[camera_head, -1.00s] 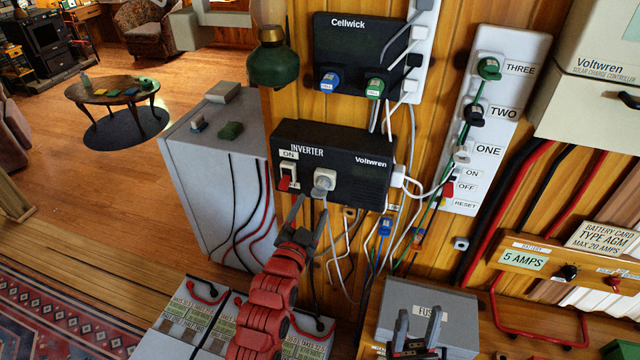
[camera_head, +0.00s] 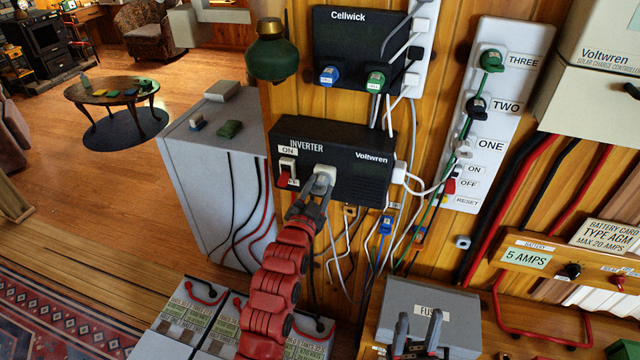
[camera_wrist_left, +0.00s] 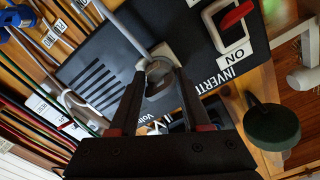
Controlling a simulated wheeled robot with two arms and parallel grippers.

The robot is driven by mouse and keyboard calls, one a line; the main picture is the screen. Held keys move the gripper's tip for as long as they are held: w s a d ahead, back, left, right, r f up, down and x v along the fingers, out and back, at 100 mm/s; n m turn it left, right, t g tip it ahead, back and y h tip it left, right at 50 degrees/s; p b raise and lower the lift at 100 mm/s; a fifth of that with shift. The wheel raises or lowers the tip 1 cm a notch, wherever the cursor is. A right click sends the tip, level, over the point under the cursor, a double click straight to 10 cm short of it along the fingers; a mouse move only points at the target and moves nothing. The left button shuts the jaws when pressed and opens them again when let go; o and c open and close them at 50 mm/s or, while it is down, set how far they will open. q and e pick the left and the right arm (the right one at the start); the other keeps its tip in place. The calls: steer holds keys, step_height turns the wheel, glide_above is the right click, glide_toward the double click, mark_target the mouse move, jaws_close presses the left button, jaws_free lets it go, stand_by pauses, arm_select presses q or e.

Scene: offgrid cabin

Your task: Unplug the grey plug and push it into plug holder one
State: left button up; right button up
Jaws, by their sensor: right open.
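The grey plug (camera_head: 322,177) sits in the front of the black inverter (camera_head: 345,178), right of the red switch, with a grey cable. My left gripper (camera_head: 313,192) has reached it. In the left wrist view the open fingers (camera_wrist_left: 160,85) stand either side of the grey plug (camera_wrist_left: 158,74); I cannot tell whether they touch it. Plug holder one (camera_head: 463,150) is beside the label ONE on the white panel (camera_head: 482,190); no grey plug is in it. Black and green plugs sit at TWO and THREE. My right gripper (camera_head: 418,330) is open and empty, low in front of the fuse box.
The Cellwick box (camera_head: 350,45) with blue and green plugs is above the inverter. A green lamp (camera_head: 271,55) hangs at its upper left. Loose cables hang between the inverter and the panel. Batteries (camera_head: 200,325) and a fuse box (camera_head: 432,300) stand below.

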mark_target(317, 193)
arm_select(q)
jaws_close()
steer(key=shift+s+a+b, duration=0.2)
steer(key=shift+s+b, duration=0.1)
steer(key=shift+s, duration=0.4)
stand_by(0.4)
steer(key=shift+v, duration=1.15)
steer(key=shift+f, duration=0.1)
